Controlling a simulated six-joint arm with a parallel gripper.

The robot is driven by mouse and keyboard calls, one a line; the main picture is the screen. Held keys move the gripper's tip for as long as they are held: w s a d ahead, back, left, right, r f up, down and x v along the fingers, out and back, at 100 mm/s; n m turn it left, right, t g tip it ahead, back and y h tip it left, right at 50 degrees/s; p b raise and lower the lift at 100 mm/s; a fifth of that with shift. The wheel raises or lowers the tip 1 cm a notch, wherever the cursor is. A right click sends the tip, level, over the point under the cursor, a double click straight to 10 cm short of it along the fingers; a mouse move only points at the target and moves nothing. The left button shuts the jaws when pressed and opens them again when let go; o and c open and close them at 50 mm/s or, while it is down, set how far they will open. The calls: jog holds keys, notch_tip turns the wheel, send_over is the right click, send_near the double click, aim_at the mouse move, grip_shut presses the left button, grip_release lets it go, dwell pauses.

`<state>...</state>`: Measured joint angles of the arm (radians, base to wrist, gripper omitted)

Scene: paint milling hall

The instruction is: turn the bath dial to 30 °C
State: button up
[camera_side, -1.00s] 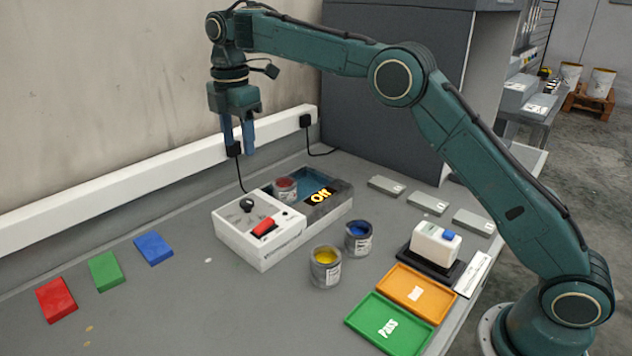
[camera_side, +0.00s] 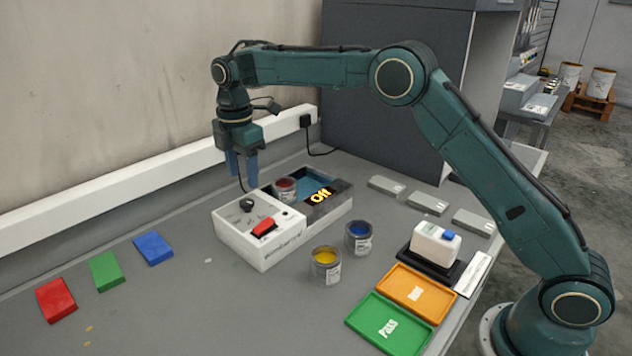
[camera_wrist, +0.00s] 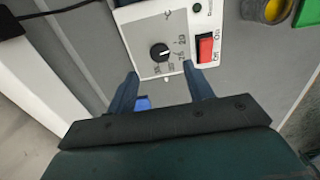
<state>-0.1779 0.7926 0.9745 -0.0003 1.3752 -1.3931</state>
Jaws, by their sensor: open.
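A red switch (camera_side: 264,227) stands beside the dial. My gripper (camera_side: 242,188) is open and empty, pointing down just above and behind the dial. In the wrist view its fingers (camera_wrist: 164,80) stand apart, with the dial beyond their tips.
A red paint can (camera_side: 286,188) stands in the basin. Yellow (camera_side: 326,264) and blue (camera_side: 358,236) cans stand right of the bath. Red, green and blue blocks (camera_side: 154,248) lie at left. Green (camera_side: 362,334) and orange (camera_side: 440,311) trays lie at front right.

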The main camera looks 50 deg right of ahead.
aim_at(247, 201)
notch_tip(247, 201, down, 6)
jog(key=shift+f, duration=0.25)
jog(key=c, duration=1)
jog(key=shift+o, duration=0.2)
